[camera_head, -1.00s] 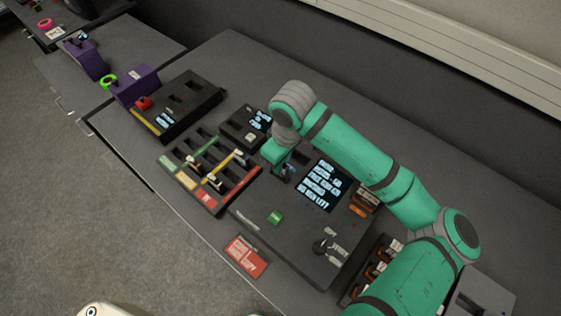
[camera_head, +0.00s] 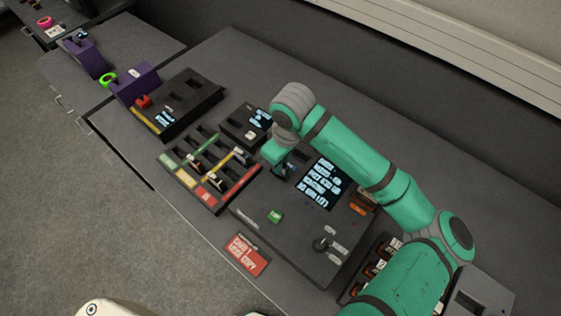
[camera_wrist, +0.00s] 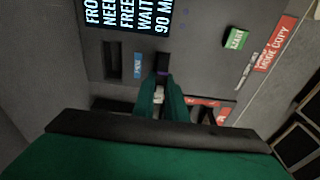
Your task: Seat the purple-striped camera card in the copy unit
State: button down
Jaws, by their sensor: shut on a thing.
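The copy unit (camera_head: 297,222) is a dark box with a lit text screen (camera_head: 320,184) and a green key (camera_head: 275,216). My gripper (camera_head: 284,168) points down over its far left part. In the wrist view my gripper (camera_wrist: 160,88) has its green fingers shut on a small card (camera_wrist: 158,96), of which a pale part shows between them. A trace of purple shows just beyond the fingertips, beside a dark slot (camera_wrist: 162,61). The fingers hide most of the card, so I cannot tell how deep it sits. An empty-looking dark slot (camera_wrist: 112,60) lies left of a blue label.
A rack with green, yellow and red lanes (camera_head: 196,190) holds several cards left of the unit. A small black box with a screen (camera_head: 246,124) stands behind it. A red sign (camera_head: 246,255) lies in front. Another black unit (camera_head: 178,107) stands farther left.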

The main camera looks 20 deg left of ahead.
jog(key=shift+f, duration=0.5)
dwell(0.6)
jog(key=c, duration=1.4)
grip_release()
jog(key=shift+r, duration=0.1)
jog(key=shift+r, duration=3.65)
